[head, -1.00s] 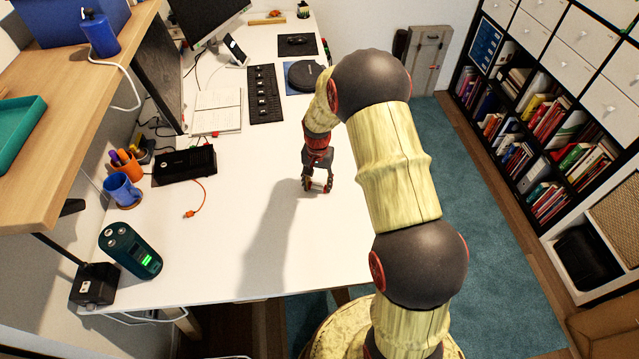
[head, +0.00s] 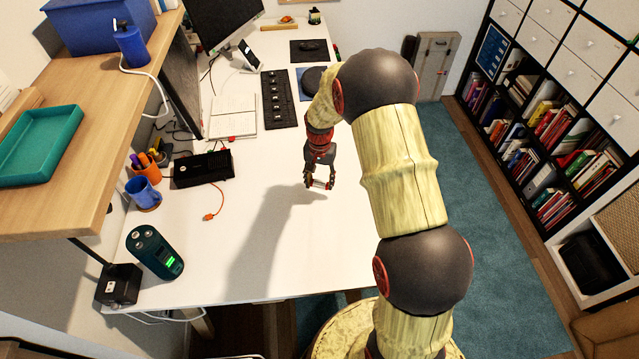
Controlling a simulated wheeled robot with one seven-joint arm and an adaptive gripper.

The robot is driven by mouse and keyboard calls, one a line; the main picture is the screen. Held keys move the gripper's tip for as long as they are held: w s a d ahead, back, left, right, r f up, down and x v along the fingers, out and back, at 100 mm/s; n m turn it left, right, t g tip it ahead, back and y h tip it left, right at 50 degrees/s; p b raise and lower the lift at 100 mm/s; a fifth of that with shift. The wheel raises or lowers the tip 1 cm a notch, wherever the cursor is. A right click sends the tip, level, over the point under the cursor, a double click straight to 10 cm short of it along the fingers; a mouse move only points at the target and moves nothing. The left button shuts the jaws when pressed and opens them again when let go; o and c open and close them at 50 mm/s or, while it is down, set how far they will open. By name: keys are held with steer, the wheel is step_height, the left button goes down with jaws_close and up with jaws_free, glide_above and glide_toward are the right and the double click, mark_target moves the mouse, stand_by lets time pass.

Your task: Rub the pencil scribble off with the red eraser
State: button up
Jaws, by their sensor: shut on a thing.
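My gripper (head: 319,184) is low over the white desk (head: 230,240), right of the notebook and black box, with its fingers pointing down. A small red thing (head: 232,138) lies at the near edge of the notebook. No pencil scribble can be made out; the marks may be too faint, or hidden by my gripper or arm.
An open notebook (head: 233,116) and a keyboard (head: 279,98) lie at the back. A black box (head: 203,168), a blue mug (head: 143,193) and a dark green device (head: 155,252) stand at the left. A wooden shelf (head: 110,170) overhangs that side. The front middle of the desk is clear.

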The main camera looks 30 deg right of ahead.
steer(key=shift+r+p, duration=0.8)
steer(key=shift+r, duration=0.75)
